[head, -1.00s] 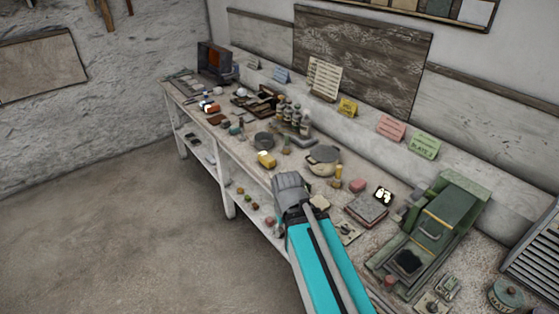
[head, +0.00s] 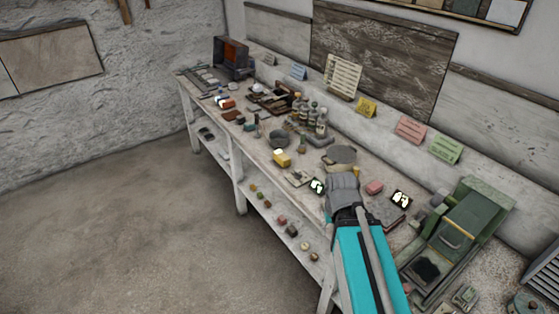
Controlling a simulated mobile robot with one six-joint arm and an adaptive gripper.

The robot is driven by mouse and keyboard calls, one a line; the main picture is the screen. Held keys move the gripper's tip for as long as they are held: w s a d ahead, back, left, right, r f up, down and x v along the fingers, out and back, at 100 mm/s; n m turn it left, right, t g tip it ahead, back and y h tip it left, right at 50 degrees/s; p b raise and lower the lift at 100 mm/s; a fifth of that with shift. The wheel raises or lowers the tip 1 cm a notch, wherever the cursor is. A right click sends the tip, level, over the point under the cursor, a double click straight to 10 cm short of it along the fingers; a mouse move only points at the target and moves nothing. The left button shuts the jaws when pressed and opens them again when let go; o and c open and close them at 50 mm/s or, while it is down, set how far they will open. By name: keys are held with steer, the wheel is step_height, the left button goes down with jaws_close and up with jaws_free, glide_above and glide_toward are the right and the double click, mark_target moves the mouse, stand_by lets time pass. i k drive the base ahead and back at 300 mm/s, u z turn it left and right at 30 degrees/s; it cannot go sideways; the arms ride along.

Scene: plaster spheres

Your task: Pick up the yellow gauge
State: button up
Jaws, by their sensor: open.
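A small yellow block-like thing (head: 282,158), which I take to be the yellow gauge, sits on the workbench (head: 262,172) near its front edge, just in front of a dark round bowl (head: 279,139). Its markings are too small to read. My gripper (head: 343,184) is over the bench to the right of the yellow thing and nearer to me, clearly apart from it. It is open and seen from behind, so its fingertips are mostly hidden. I see nothing held in it.
A grey pan (head: 341,155) stands behind my gripper, with bottles (head: 313,120) farther left. A small lit display (head: 317,186) lies just left of my gripper. A pink block (head: 374,188) and a green machine (head: 458,230) are on the right. The floor in front is clear.

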mark_target(281, 158)
steer(key=z, duration=0.1)
steer(key=i, duration=1)
steer(key=u, duration=0.05)
